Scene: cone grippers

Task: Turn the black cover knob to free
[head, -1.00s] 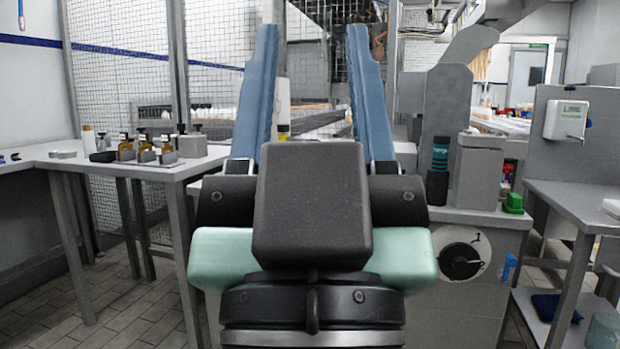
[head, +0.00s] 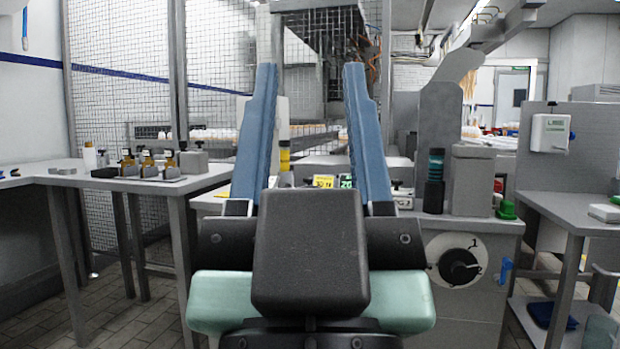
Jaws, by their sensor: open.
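The black cover knob (head: 459,267) sits on a round white dial plate (head: 436,246) on the front of a grey machine cabinet. A mark like "1" shows at the upper right of the plate; other marks are too small to read surely. My gripper (head: 310,75) is in the middle of the view, its two blue fingers pointing up and wide apart, with nothing between them. It is to the left of the knob and in front of the cabinet, not touching the knob. My gripper's body hides the left part of the cabinet front.
A blue handle (head: 505,270) is right of the dial. A green button (head: 507,210) and a dark cylinder (head: 434,180) stand on the cabinet top. A table with several bottles (head: 147,163) is at left, a grey side table (head: 570,212) at right. Mesh fencing stands behind.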

